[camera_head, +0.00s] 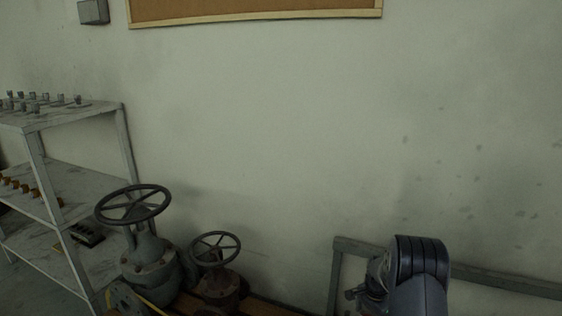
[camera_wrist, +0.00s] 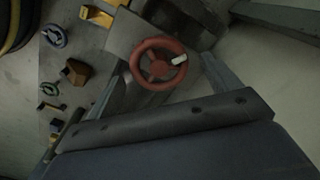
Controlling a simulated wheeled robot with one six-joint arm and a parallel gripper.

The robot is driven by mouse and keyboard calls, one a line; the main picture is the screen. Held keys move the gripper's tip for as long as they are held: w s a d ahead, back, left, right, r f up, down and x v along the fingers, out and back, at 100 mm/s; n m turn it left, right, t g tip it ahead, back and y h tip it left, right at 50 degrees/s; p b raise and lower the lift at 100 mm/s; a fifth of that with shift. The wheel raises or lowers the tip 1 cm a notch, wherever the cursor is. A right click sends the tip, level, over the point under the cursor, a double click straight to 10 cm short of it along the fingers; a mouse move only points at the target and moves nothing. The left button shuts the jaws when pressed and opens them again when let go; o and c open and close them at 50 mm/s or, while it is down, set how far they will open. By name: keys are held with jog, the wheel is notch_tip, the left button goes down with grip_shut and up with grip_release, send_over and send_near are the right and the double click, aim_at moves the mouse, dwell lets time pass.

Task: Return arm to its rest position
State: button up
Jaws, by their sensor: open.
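My arm (camera_head: 420,275) shows at the lower right of the head view, with its dark rounded joint raised in front of the wall. Nothing is seen held.
A large valve handwheel (camera_head: 133,205) and a smaller one (camera_head: 215,248) stand low, left of centre. A metal shelf (camera_head: 45,165) with small parts is at the left. A grey frame (camera_head: 340,275) stands by the arm. The wall above is clear below a cork board (camera_head: 250,10).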

notch_tip(320, 180, up, 11)
jog(key=p, duration=0.3)
notch_tip(320, 180, down, 12)
jog(key=b, duration=0.3)
jog(key=shift+r+b, duration=0.1)
jog(key=shift+b, duration=0.3)
jog(key=shift+r+n, duration=0.3)
jog(key=shift+n, duration=0.6)
jog(key=n, duration=0.3)
jog(key=shift+w+n, duration=0.1)
jog(key=shift+n, duration=0.3)
jog(key=n+b, duration=0.1)
jog(key=n, duration=0.3)
jog(key=shift+a+n, duration=0.15)
jog(key=shift+n, duration=0.25)
jog(key=n+b, duration=0.2)
jog(key=n, duration=0.2)
jog(key=shift+a+f+n, duration=0.1)
jog(key=shift+a+n, duration=0.05)
jog(key=shift+n, duration=0.15)
jog(key=n+b, duration=0.2)
jog(key=n, duration=0.2)
jog(key=shift+a+n+b, duration=0.1)
jog(key=shift+n+b, duration=0.2)
jog(key=shift+n, duration=0.1)
jog(key=shift+r, duration=0.5)
